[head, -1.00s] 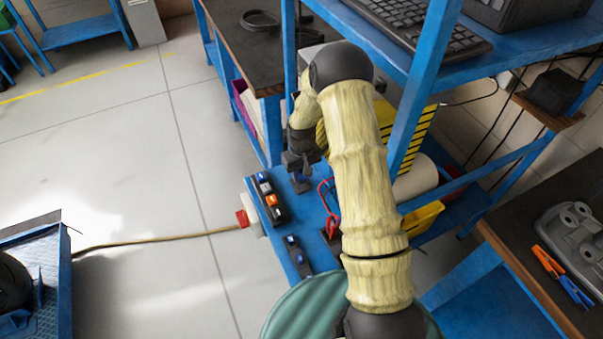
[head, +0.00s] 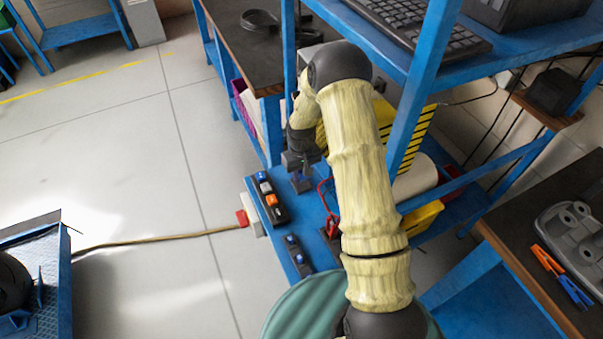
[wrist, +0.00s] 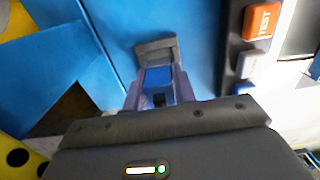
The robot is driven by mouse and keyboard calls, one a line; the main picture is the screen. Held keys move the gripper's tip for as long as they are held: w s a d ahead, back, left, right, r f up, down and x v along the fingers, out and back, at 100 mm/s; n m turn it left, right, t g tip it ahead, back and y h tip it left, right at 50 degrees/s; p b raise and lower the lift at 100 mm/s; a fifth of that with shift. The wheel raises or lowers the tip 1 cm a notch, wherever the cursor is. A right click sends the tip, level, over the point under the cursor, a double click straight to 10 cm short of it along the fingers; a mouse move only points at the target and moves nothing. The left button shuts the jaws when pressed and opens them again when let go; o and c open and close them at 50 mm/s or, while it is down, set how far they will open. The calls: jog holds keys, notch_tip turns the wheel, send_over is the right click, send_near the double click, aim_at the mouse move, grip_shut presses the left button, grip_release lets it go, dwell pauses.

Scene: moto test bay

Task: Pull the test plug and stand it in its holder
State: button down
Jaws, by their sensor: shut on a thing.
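My gripper (head: 299,162) is over the blue panel (head: 317,252), close above a small grey block (head: 301,184). In the wrist view its fingers (wrist: 158,92) are shut on a blue plug-like piece (wrist: 157,77). The grey block (wrist: 156,47) lies just beyond this piece; I cannot tell whether the piece sits in it. To the side is a dark strip (head: 282,216) with blue, white and orange pieces. The orange piece (wrist: 262,20) reads "TEST". A second dark strip (head: 303,267) with blue pieces is nearer.
Red leads (head: 325,195) lie right of the grey block. A blue shelf post (head: 416,95) and a yellow-black striped bin (head: 414,135) stand close to my arm. A cable (head: 160,239) crosses the floor to a red connector (head: 242,218). Floor at left is mostly clear.

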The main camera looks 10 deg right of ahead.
jog(key=shift+f+b, duration=0.6)
jog(key=shift+f, duration=0.4)
dwell(0.6)
jog(key=c, duration=1.1)
grip_release()
jog(key=shift+o, duration=0.2)
jog(key=shift+r, duration=0.15)
notch_tip(320, 180, up, 17)
jog(key=b, duration=0.1)
jog(key=shift+r, duration=0.1)
